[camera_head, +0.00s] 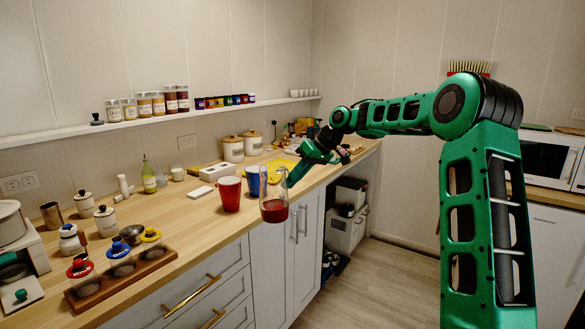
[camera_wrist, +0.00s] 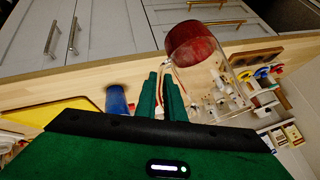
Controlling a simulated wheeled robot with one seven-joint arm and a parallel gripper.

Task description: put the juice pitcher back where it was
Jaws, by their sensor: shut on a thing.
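The juice pitcher (camera_head: 274,211) is a clear vessel with red juice in its lower part. In the head view it hangs upright in front of the counter's front edge, apart from the worktop. My gripper (camera_head: 292,181) is shut on the pitcher at its handle side and comes in from the right. In the wrist view the pitcher (camera_wrist: 194,44) lies beyond and right of my gripper's fingertips (camera_wrist: 160,80), with red juice at its far end. The exact contact on the handle is small and partly hidden.
A red cup (camera_head: 229,193) and a blue cup (camera_head: 252,179) stand on the wooden counter (camera_head: 185,222) near its edge. A wooden holder (camera_head: 130,276) with colored-lid jars is front left. White canisters (camera_head: 233,149) stand at the back. Counter between holder and red cup is mostly clear.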

